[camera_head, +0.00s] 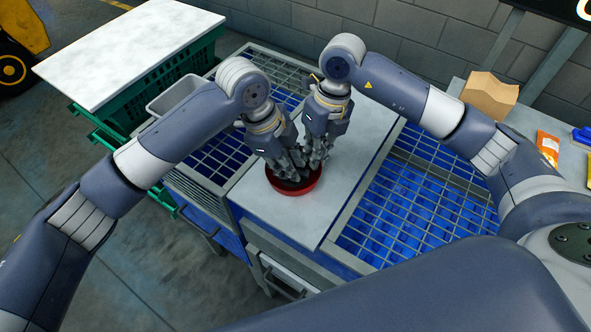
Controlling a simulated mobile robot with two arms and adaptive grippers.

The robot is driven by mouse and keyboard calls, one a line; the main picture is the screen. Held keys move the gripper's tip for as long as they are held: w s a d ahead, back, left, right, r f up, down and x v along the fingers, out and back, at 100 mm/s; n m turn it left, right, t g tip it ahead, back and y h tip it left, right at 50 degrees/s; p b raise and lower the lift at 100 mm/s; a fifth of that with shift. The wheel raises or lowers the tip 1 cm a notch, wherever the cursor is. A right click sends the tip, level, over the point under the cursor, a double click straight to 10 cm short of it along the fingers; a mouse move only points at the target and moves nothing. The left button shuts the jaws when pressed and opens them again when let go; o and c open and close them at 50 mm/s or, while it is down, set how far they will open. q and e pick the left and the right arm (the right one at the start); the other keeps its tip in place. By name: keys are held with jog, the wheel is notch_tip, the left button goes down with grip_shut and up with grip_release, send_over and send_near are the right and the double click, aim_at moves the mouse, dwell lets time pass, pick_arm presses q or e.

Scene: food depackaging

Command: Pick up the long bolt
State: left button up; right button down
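A red round dish (312,187) with a dark inside stands on the pale worktop (287,214). My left gripper (286,173) and my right gripper (316,163) both point down over the dish, close side by side, with their fingers at or in it. I cannot tell whether either is open or shut, or whether either holds anything. I see no long bolt; the grippers hide most of the dish's inside.
Metal grids over blue bins flank the worktop on the left (208,149) and right (428,190). A grey tray (171,97) and a white-topped green crate stack (135,50) are at left. A brown paper bag (490,95) and an orange packet (547,147) are at right.

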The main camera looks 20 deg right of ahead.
pick_arm(q)
jog(key=shift+f, duration=0.3)
jog(key=shift+s, duration=0.1)
jog(key=shift+c, duration=0.3)
grip_shut()
pick_arm(e)
jog(key=shift+s+a, duration=0.1)
jog(key=c, duration=1.7)
grip_release()
pick_arm(q)
notch_tip(320, 180, up, 10)
